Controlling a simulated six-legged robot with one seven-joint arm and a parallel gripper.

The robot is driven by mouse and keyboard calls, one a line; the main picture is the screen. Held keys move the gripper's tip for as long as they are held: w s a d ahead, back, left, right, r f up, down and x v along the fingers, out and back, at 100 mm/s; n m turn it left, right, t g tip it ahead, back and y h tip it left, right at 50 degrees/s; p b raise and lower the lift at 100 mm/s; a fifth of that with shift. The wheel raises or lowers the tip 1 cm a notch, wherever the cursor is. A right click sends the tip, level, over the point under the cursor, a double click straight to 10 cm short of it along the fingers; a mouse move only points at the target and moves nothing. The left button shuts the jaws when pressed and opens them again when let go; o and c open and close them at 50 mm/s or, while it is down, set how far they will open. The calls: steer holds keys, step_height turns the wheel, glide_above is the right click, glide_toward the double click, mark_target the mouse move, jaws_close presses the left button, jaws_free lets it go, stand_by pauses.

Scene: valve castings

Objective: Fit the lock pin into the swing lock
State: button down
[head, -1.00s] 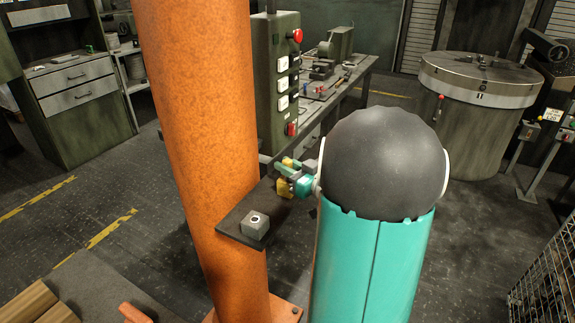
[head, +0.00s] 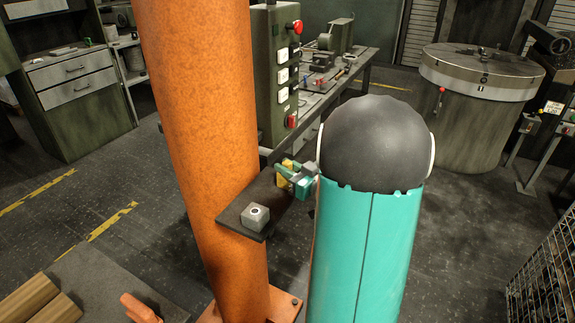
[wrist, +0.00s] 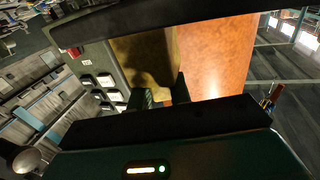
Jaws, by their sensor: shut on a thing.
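A grey block with a dark round hole in its top (head: 255,217) sits on the near end of a dark plate (head: 232,217) beside the orange column (head: 200,120); it looks like the swing lock. My gripper (head: 287,177) is at the plate's far part, behind and to the right of the block and apart from it. It is shut on a yellow piece (head: 284,180), seemingly the lock pin, mostly hidden by the fingers. In the wrist view, my gripper's dark fingers (wrist: 160,95) show low in front of a yellow-brown surface and the orange column (wrist: 215,55). The pin's tip is not visible.
A green control box (head: 282,75) with buttons and a red knob stands just behind the plate. A bench with tools (head: 325,80) is farther back. A round machine table (head: 480,75) is at the right rear, and a wire cage (head: 545,270) at the lower right.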

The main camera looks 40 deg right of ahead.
mark_target(288, 162)
steer(key=shift+r, duration=2.75)
steer(key=shift+f, duration=0.15)
steer(key=shift+f, duration=0.8)
steer(key=shift+f, duration=0.25)
steer(key=shift+f, duration=1.6)
steer(key=c, duration=1.2)
jaws_free()
steer(key=s+d, duration=0.1)
steer(key=s, duration=1.2)
steer(key=shift+s, duration=0.4)
